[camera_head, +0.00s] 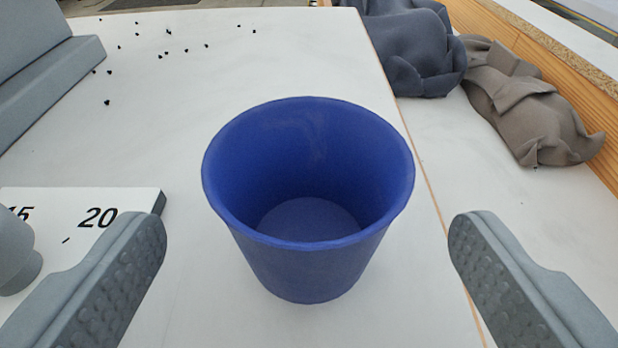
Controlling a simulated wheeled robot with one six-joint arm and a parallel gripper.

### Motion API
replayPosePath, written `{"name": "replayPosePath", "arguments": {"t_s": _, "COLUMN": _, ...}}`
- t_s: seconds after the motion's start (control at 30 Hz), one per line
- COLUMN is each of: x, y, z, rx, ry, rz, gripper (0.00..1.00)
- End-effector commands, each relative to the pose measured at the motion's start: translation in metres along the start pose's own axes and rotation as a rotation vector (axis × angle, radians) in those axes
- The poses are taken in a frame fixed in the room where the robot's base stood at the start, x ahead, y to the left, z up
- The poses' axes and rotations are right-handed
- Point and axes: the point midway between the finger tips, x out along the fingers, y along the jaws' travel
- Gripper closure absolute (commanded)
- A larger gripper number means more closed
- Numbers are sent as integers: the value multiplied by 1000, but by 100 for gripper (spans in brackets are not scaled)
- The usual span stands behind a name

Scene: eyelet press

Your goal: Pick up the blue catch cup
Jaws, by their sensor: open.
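The blue catch cup (310,265) stands upright on the white table in the middle of the view. Its mouth faces up, and its inside looks empty. My gripper (307,232) is open, with one grey padded finger at the lower left and the other at the lower right. The cup appears between the two fingers in the picture, with a visible gap on each side. Neither finger appears to touch it.
A white plate marked 20 (130,200) and a rounded grey part (14,255) lie at left. A grey machine body (45,75) stands upper left. Small black bits (107,102) are scattered behind the cup. Dark blue cloth (415,45) and brown cloth (530,105) lie by a wooden edge (560,80).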

Motion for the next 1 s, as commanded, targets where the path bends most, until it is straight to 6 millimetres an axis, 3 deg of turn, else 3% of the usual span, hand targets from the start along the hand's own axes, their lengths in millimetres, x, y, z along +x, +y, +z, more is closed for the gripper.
{"name": "replayPosePath", "arguments": {"t_s": 0.4, "x": 47, "y": 0, "z": -4, "rx": 1, "ry": 0, "rz": -2, "gripper": 12}}
{"name": "replayPosePath", "arguments": {"t_s": 0.67, "x": 50, "y": 0, "z": -4, "rx": 0, "ry": 0, "rz": -1, "gripper": 12}}
{"name": "replayPosePath", "arguments": {"t_s": 0.9, "x": 50, "y": 0, "z": -4, "rx": 0, "ry": 0, "rz": -1, "gripper": 58}}
{"name": "replayPosePath", "arguments": {"t_s": 1.0, "x": 50, "y": 0, "z": -4, "rx": 0, "ry": 0, "rz": -1, "gripper": 60}}
